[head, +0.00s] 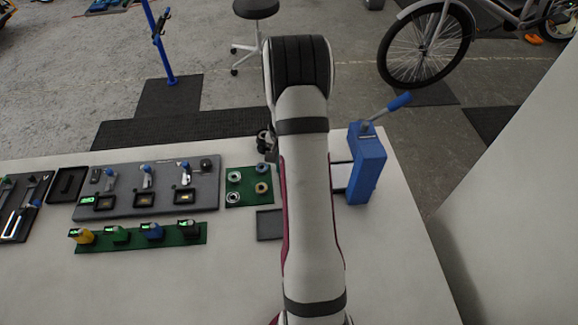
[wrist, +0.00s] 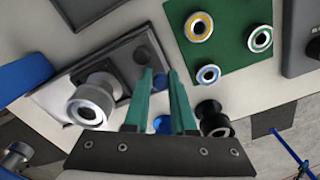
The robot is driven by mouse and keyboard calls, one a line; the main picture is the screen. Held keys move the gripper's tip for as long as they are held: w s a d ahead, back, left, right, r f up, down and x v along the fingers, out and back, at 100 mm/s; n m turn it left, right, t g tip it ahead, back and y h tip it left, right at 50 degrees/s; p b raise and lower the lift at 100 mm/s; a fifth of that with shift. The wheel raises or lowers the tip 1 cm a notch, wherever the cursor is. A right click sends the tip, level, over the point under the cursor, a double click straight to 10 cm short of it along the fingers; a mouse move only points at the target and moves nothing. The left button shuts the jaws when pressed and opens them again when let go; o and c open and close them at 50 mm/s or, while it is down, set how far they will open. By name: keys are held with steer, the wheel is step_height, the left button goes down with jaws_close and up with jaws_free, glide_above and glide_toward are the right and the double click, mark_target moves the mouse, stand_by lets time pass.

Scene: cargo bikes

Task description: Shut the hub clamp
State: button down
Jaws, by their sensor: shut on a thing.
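In the wrist view, a silver hub (wrist: 90,104) stands on a dark grey plate (wrist: 118,50). My gripper (wrist: 160,78) points at this plate with its two teal fingers close together, just beside the hub. A blue rounded piece (wrist: 163,124) shows between the fingers, and the gripper looks shut on it. It looks like a handle tip, but the fingers and gripper body hide most of it. In the head view, my arm hides the gripper and the hub.
A blue block (head: 367,165) with a blue-handled lever (head: 397,103) stands right of my arm. A green mat with rings (head: 236,198), a small dark tray (head: 269,225) and a grey board (head: 130,205) lie left. A black cylinder (wrist: 213,118) stands near the fingers.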

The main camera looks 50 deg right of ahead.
steer(key=shift+w+d, duration=0.3)
steer(key=shift+w, duration=0.2)
steer(key=shift+w+d, duration=0.45)
steer(key=shift+d, duration=0.05)
steer(key=c, duration=1.6)
jaws_free()
steer(key=c, duration=0.9)
jaws_free()
